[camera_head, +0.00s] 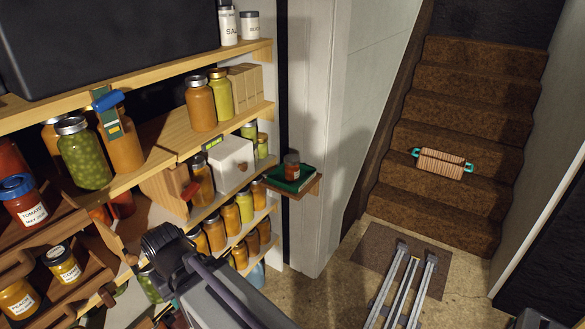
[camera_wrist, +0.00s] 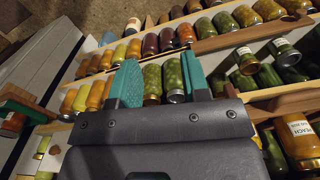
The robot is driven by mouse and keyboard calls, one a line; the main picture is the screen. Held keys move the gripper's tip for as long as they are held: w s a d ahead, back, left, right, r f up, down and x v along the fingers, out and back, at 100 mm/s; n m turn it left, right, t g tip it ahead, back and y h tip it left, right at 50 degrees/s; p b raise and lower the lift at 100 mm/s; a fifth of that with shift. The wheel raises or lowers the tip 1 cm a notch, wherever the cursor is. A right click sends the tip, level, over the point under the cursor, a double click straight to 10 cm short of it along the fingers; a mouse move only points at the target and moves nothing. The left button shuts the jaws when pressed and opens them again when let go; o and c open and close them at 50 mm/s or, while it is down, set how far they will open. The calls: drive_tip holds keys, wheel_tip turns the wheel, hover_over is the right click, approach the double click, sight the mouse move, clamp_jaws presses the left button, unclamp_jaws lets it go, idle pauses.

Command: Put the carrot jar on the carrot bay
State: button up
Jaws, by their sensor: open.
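My gripper (camera_wrist: 162,78) is open and empty in the wrist view, its two teal fingers spread apart. Green jars (camera_wrist: 152,84) show in the gap between the fingers; I cannot tell how far beyond the tips they stand. Orange jars (camera_wrist: 92,65) stand in a row left of the fingers. In the head view, orange jars (camera_head: 201,107) stand on the middle shelf, and more orange jars (camera_head: 215,233) stand lower down. A small orange-red jar (camera_head: 291,165) stands on a green book on a side ledge. I cannot tell which jar holds carrots or which place is the carrot bay.
A tomato jar (camera_head: 24,201) and other labelled jars sit in wooden racks at left. A large green jar (camera_head: 82,155) stands on the shelf. A white drawer box (camera_head: 231,163) stands mid-shelf. Shelf boards (camera_head: 180,137) and close-set jars crowd the area. Stairs (camera_head: 440,110) rise at right.

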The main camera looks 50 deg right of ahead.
drive_tip(key=shift+o, duration=0.2)
drive_tip(key=o, duration=1)
